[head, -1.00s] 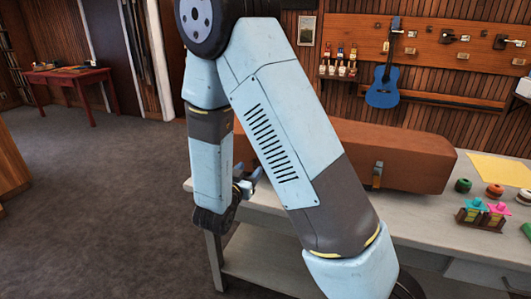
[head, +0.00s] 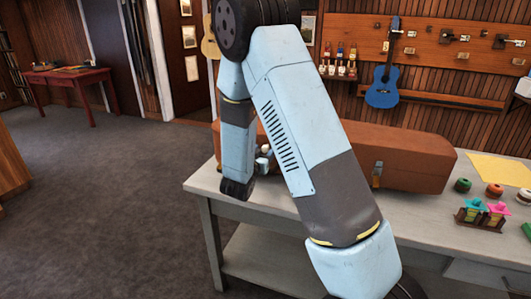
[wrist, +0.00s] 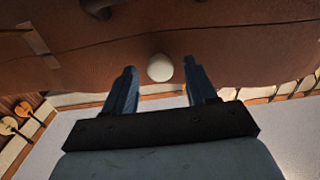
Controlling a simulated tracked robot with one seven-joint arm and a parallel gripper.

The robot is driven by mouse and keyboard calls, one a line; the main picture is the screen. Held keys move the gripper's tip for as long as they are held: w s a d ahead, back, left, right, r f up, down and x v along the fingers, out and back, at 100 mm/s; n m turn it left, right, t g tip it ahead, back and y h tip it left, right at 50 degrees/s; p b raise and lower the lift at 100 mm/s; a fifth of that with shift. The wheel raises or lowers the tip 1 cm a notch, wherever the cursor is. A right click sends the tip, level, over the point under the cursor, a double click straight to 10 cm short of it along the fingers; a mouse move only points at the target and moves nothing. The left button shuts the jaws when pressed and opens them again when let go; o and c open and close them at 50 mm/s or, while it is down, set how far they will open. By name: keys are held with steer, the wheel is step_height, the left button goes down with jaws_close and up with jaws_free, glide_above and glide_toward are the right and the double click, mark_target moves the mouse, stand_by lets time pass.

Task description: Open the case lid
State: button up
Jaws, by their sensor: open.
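The long brown case (head: 420,160) lies closed on the grey bench, with a metal latch (head: 377,174) on its front. In the wrist view the case (wrist: 230,25) fills the upper part, crossed by a dark seam. A pale round knob (wrist: 160,67) sits close to that seam. My gripper (wrist: 160,72) is open, its two blue fingers on either side of the knob with gaps; I cannot tell whether they touch the case.
The bench (head: 400,205) has free surface in front of the case. A yellow sheet (head: 498,168), coloured round pieces (head: 494,190) and a small wooden rack (head: 482,215) lie at the right. A blue ukulele (head: 383,85) hangs on the wall behind.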

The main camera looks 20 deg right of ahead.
jaws_close()
stand_by(0.6)
